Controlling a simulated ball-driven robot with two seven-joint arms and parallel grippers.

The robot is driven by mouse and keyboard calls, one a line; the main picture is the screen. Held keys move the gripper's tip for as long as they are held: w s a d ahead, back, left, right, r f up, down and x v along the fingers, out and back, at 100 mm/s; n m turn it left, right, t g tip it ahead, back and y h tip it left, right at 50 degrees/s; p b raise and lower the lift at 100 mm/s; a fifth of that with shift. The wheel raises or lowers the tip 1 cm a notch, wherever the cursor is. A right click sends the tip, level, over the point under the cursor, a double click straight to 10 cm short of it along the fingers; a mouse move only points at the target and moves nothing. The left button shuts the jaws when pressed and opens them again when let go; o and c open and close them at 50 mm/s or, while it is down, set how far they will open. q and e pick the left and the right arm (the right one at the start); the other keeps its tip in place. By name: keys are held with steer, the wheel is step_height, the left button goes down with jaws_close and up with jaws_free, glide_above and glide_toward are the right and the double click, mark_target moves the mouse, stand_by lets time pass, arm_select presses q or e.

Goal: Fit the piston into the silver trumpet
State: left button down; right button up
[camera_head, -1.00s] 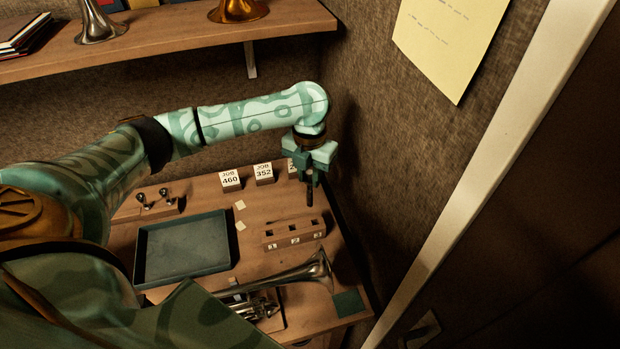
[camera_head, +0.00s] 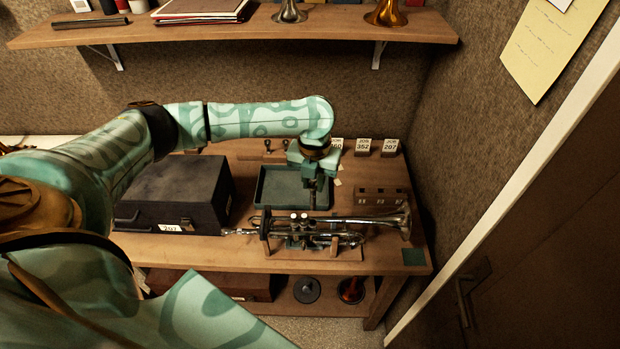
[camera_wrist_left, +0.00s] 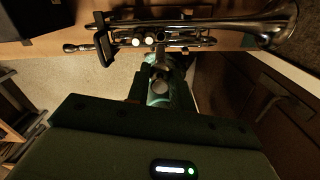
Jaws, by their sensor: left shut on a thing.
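The silver trumpet (camera_head: 375,222) lies on its side-to-side length in a wooden cradle (camera_head: 285,254) at the table's front, bell to the right. Its valve tops (camera_head: 299,216) face up left of the middle. My left gripper (camera_head: 313,178) is shut on the piston (camera_head: 312,194), a dark slim rod hanging upright below the fingers. In the head view the piston's lower end appears just above or behind the valves; the exact gap cannot be told. The left wrist view shows the trumpet (camera_wrist_left: 205,40) across the top. My right gripper is not in view.
A wooden block with numbered holes (camera_head: 381,198) stands behind the bell. A teal tray (camera_head: 264,206) lies behind the trumpet. Job cards (camera_head: 362,146) line the back. A green pad (camera_head: 413,257) marks the front right corner.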

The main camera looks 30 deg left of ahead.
mark_target(313, 195)
arm_select(q)
steer(key=shift+w+f, duration=0.1)
steer(key=shift+w, duration=0.15)
steer(key=shift+s+a, duration=0.1)
steer(key=shift+s, duration=0.1)
steer(key=shift+s+r+p, duration=0.1)
steer(key=shift+r+p, duration=0.15)
steer(key=shift+p, duration=0.3)
steer(key=shift+f, duration=0.35)
steer(key=shift+w+f+b, duration=0.2)
steer(key=shift+f+b, duration=1.4)
steer(key=shift+f, duration=1.1)
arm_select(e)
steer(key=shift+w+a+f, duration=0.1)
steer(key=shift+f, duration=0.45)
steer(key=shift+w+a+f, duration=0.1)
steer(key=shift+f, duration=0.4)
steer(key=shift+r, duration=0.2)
arm_select(q)
steer(key=shift+p, duration=0.5)
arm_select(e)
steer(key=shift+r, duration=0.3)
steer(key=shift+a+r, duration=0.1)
